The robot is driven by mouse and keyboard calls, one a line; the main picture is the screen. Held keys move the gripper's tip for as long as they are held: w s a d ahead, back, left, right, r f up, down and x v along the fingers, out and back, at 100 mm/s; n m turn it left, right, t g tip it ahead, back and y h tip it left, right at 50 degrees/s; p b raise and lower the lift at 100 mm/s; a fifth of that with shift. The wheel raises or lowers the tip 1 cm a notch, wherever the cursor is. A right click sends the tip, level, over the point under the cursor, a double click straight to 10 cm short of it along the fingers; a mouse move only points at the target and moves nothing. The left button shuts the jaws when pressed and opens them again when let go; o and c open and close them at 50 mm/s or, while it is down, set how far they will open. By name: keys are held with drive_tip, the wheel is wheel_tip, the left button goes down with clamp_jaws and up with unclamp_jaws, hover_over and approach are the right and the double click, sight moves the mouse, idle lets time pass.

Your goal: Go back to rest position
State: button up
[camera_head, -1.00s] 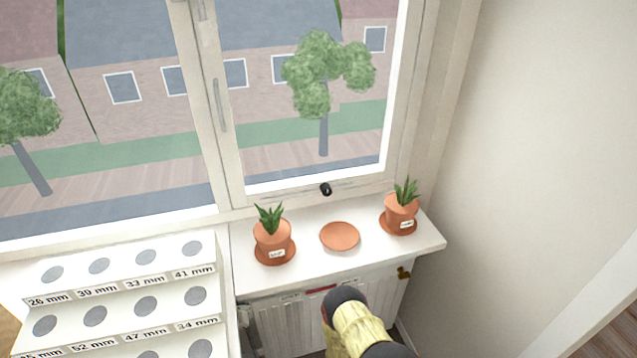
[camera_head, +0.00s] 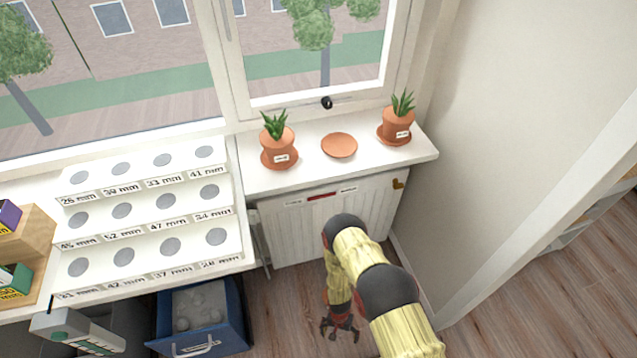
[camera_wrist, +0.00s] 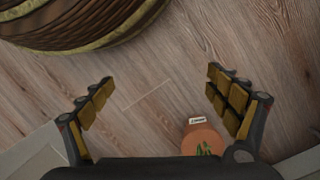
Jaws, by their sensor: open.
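My gripper (camera_head: 340,328) hangs low over the wooden floor in front of the white radiator (camera_head: 330,222), below the windowsill (camera_head: 255,178). In the wrist view my gripper (camera_wrist: 165,95) has its two fingers wide apart, with nothing held between them. A terracotta pot with a green plant and a white label (camera_wrist: 203,138) shows there near the right finger; I cannot tell what it stands on. On the sill, a left potted plant (camera_head: 279,147) and a right potted plant (camera_head: 397,122) stand upright on saucers. An empty terracotta saucer (camera_head: 339,145) lies between them.
A white stepped rack (camera_head: 145,215) with labelled round spots is at left. Below it are a blue bin (camera_head: 200,318) and a grey box (camera_head: 75,330). The wall (camera_head: 480,130) bounds the right. A round woven basket (camera_wrist: 70,25) shows in the wrist view. Floor (camera_head: 290,300) shows around my gripper.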

drive_tip(key=s+d+r+n+g, duration=0.2)
drive_tip(key=s+r, duration=0.3)
drive_tip(key=r, duration=0.2)
drive_tip(key=w+r+n, duration=0.1)
drive_tip(key=w+r, duration=0.2)
drive_tip(key=r, duration=1.1)
drive_tip(key=w+r+n, duration=0.1)
drive_tip(key=w+r, duration=0.2)
drive_tip(key=r, duration=1.2)
drive_tip(key=w+r+n, duration=0.1)
drive_tip(key=w+r, duration=0.2)
drive_tip(key=r, duration=1.1)
drive_tip(key=s+d+r+t, duration=0.2)
drive_tip(key=s+r+t, duration=0.1)
drive_tip(key=r, duration=0.9)
drive_tip(key=s+d+r+t+p, duration=0.1)
drive_tip(key=s+d+r+t, duration=0.2)
drive_tip(key=r, duration=1)
drive_tip(key=s+d+r+m+t+p, duration=0.1)
drive_tip(key=s+d+r+t, duration=0.2)
drive_tip(key=r, duration=1)
drive_tip(key=shift+s+t+y, duration=0.3)
drive_tip(key=shift+s+t, duration=0.1)
drive_tip(key=shift+s, duration=0.2)
drive_tip(key=shift+d+r, duration=0.1)
drive_tip(key=shift+c, duration=0.3)
